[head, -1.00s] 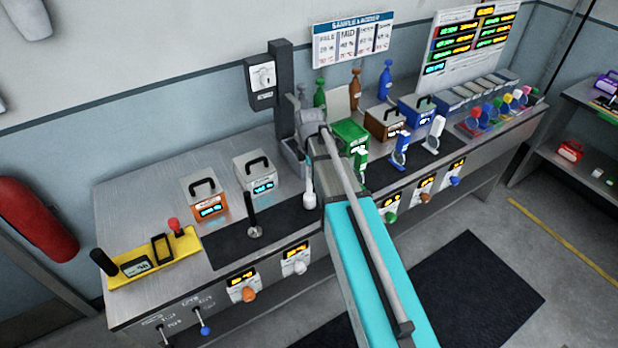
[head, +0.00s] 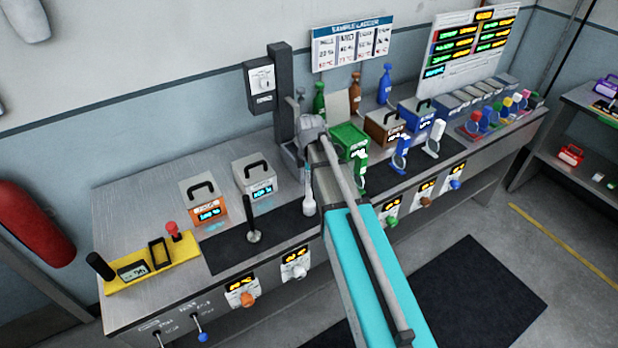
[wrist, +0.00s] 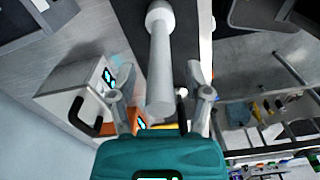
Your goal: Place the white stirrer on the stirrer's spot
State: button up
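The white stirrer (head: 308,195) stands upright near the right end of the dark mat (head: 228,250), just left of my arm in the head view. In the wrist view the stirrer (wrist: 160,60) runs between the fingers of my gripper (wrist: 157,82), its thick handle end towards the teal gripper body and its round end farther off. My gripper is open, with a gap on both sides of the handle. The head view does not show the fingers clearly. I cannot make out which place is the stirrer's spot.
A black-handled stirrer (head: 253,222) stands on the same mat. An orange-labelled box (head: 207,203) and a white box (head: 254,175) stand behind it. A yellow tray (head: 183,247) is at the left end.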

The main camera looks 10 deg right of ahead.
jog(key=shift+r, duration=0.15)
notch_tip(320, 180, up, 12)
jog(key=p, duration=1.2)
dwell(0.4)
dwell(0.6)
jog(key=s+m, duration=1.6)
jog(key=m, duration=0.3)
jog(key=shift+a, duration=0.2)
dwell(0.7)
